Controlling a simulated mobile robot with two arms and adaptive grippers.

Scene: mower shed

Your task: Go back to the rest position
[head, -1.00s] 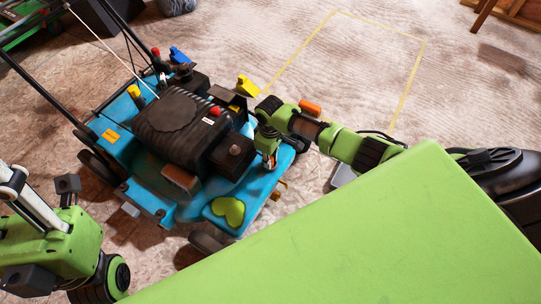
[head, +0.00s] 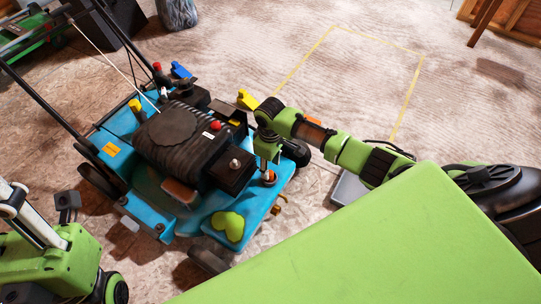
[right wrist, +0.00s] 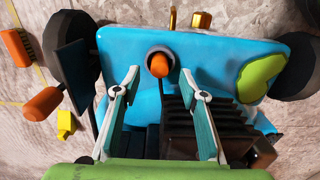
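My right gripper (head: 267,162) is above the front right of the blue mower (head: 130,180). In the right wrist view its two fingers (right wrist: 160,82) are open and apart, with no object gripped. An orange-topped plug (right wrist: 159,64) sits upright in a dark round socket on the blue deck, just beyond the fingertips. In the head view the plug (head: 269,177) shows right below the gripper. My left arm (head: 50,262) is at the lower left; its fingers are not visible.
The mower's black engine (head: 185,135) and a black box with a silver knob (head: 235,163) stand close to the right gripper. Yellow tape (head: 411,90) marks clear floor behind. A grey object (head: 349,188) lies under my right arm.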

